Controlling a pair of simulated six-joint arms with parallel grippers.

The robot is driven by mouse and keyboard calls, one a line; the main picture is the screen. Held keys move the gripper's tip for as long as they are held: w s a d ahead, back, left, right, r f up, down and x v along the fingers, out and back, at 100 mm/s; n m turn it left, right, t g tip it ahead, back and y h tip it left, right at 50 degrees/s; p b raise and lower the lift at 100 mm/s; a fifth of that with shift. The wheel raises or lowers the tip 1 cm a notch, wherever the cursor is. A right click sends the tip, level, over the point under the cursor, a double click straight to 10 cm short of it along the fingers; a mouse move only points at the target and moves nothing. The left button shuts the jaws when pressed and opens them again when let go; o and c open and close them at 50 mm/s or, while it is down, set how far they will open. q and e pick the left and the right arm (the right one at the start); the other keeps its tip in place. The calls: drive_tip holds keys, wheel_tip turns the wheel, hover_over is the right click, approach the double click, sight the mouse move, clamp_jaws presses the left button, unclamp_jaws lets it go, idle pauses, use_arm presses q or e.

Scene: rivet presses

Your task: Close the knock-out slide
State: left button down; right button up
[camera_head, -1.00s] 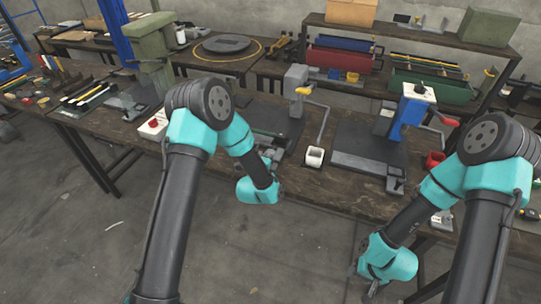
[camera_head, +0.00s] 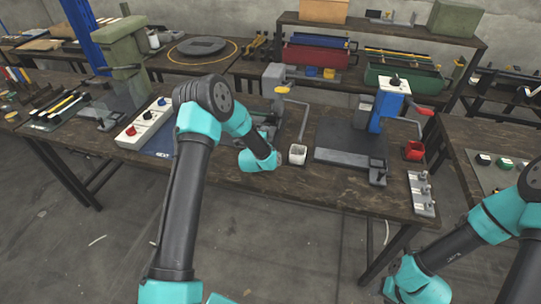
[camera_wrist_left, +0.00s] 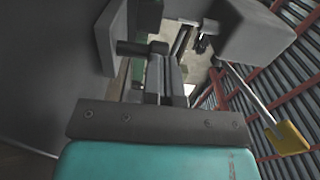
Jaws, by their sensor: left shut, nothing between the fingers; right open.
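The grey rivet press (camera_head: 273,78) with a yellow-tipped lever stands at the middle of the bench. My left gripper reaches in at its base; in the head view my own wrist hides the fingers. In the left wrist view the left gripper (camera_wrist_left: 166,66) is shut and empty, its fingertips beside a short dark rod with a rounded end (camera_wrist_left: 143,47), between grey press parts. I cannot tell if they touch, nor whether this rod is the knock-out slide. My right gripper (camera_head: 390,288) is low at the lower right, off the bench front, its fingers barely visible.
A blue press (camera_head: 378,120) with a red-tipped lever stands right of the grey one. A white button box (camera_head: 146,122) lies left of my left arm.

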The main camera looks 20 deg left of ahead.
use_arm(q)
drive_tip(key=shift+w+a+r, duration=0.15)
drive_tip(key=shift+w+a, duration=0.05)
drive_tip(key=shift+w, duration=0.05)
idle(0.3)
drive_tip(key=shift+s+d+f, duration=0.2)
drive_tip(key=shift+s, duration=0.25)
drive_tip(key=s, duration=0.4)
drive_tip(key=s+d, duration=0.1)
drive_tip(key=s, duration=0.8)
drive_tip(key=shift+s+d, duration=0.25)
drive_tip(key=shift+d, duration=0.15)
